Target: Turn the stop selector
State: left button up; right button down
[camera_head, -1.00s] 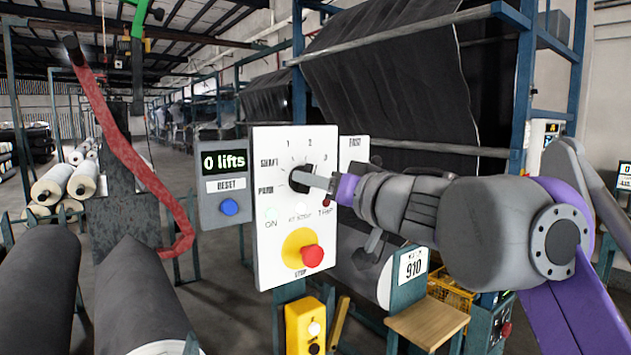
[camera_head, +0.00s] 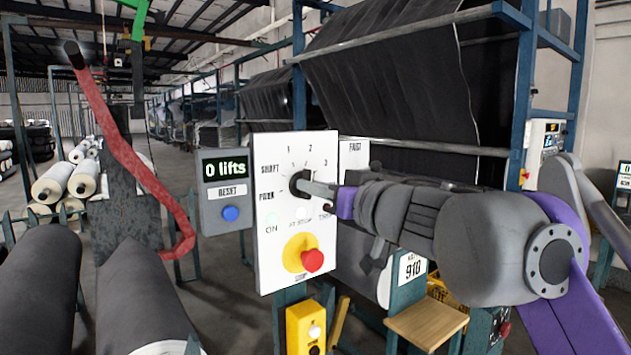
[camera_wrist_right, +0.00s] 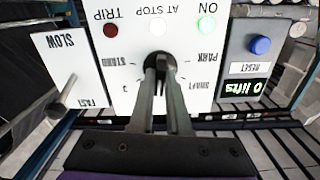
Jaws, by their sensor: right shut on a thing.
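The stop selector is a black round knob (camera_head: 299,183) on a white control panel (camera_head: 268,225), with SHAFT, PARK, 1, 2 and 3 printed around it. My right gripper (camera_head: 312,187) reaches in from the right and is shut on the knob. In the right wrist view, which shows the panel upside down, the two grey fingers (camera_wrist_right: 162,78) stand close together on the black knob (camera_wrist_right: 157,61). The fingers cover part of the knob, so I cannot tell which mark it points to. My left gripper is not in view.
Below the knob are indicator lights and a red button (camera_head: 312,260) on a yellow disc. A grey counter box (camera_head: 226,192) reading "0 lifts" with a blue button is left of the panel. A SLOW/FAST lever panel (camera_wrist_right: 70,68) is beside it.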

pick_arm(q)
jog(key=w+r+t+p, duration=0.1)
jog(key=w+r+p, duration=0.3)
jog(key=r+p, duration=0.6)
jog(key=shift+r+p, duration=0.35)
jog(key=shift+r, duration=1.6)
pick_arm(e)
jog(key=shift+s+a+f+n, duration=0.1)
jog(key=shift+n, duration=5.3)
jog(key=shift+a+n, duration=0.1)
jog(key=shift+n, duration=5.3)
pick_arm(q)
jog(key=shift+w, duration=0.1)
pick_arm(e)
jog(key=c, duration=0.9)
grip_release()
jog(key=shift+f, duration=0.1)
